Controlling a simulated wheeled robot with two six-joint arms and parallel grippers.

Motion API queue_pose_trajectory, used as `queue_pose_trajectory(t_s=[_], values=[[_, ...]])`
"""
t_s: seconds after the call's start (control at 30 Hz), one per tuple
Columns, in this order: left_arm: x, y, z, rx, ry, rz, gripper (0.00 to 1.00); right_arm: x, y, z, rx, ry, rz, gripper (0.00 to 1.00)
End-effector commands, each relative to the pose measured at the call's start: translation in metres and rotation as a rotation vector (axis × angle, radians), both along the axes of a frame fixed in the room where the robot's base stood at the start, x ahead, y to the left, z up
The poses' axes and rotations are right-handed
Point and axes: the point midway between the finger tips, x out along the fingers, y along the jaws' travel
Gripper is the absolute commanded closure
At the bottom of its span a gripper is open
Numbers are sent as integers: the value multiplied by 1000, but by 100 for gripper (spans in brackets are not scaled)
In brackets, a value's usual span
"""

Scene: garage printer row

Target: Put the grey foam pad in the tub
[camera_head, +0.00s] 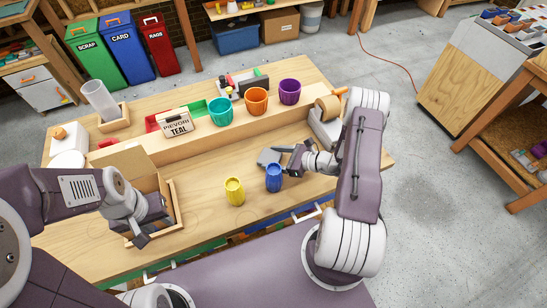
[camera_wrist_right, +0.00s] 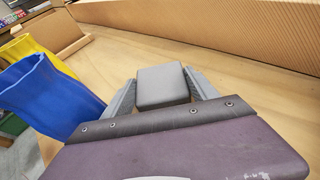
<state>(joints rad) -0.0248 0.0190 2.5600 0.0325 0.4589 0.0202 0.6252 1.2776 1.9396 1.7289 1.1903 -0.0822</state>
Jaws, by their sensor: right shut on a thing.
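The grey foam pad (camera_wrist_right: 163,87) sits between the two fingers of my right gripper (camera_wrist_right: 165,92), which is shut on it. In the head view the pad (camera_head: 268,157) shows at the tip of my right gripper (camera_head: 283,156), over the wooden bench; I cannot tell whether it touches the bench. Three tubs stand in a row on the raised back ledge: teal (camera_head: 221,111), orange (camera_head: 256,102) and purple (camera_head: 289,92). A card (camera_head: 175,122) reading "TEAL" stands left of the teal tub. My left gripper (camera_head: 150,233) hangs over a wooden tray, its opening unclear.
A yellow vase (camera_head: 234,192) and a blue vase (camera_head: 274,178) stand near the bench's front, close to my right gripper. The wooden tray (camera_head: 178,208) is at front left. A tape dispenser (camera_head: 326,115) stands at the right. Bench between tray and yellow vase is clear.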

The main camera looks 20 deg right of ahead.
Motion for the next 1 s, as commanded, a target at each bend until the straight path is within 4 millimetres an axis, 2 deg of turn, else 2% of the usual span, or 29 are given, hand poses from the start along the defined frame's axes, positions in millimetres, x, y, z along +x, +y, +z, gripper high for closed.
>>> queue_pose_trajectory(t_s=[0.13, 0.17, 0.2, 0.47, 0.57, 0.67, 1.0], values=[[0, 0, -5, 0, 0, 0, 64, 0, 0, -5, 0, 0, 0, 70], [0, 0, -4, 0, 0, 0, 64, 0, 0, -4, 0, 0, 0, 27], [0, 0, -3, 0, 0, 0, 64, 0, 0, -3, 0, 0, 0, 24], [0, 0, -3, 0, 0, 0, 64, 0, 0, -3, 0, 0, 0, 24], [0, 0, 3, 0, 0, 0, 64, 0, 0, 3, 0, 0, 0, 24], [0, 0, -1, 0, 0, 0, 64, -7, -10, 5, 0, 0, -4, 24], [0, 0, -5, 0, 0, 0, 64, -50, -55, 31, 0, -2, -6, 24]])
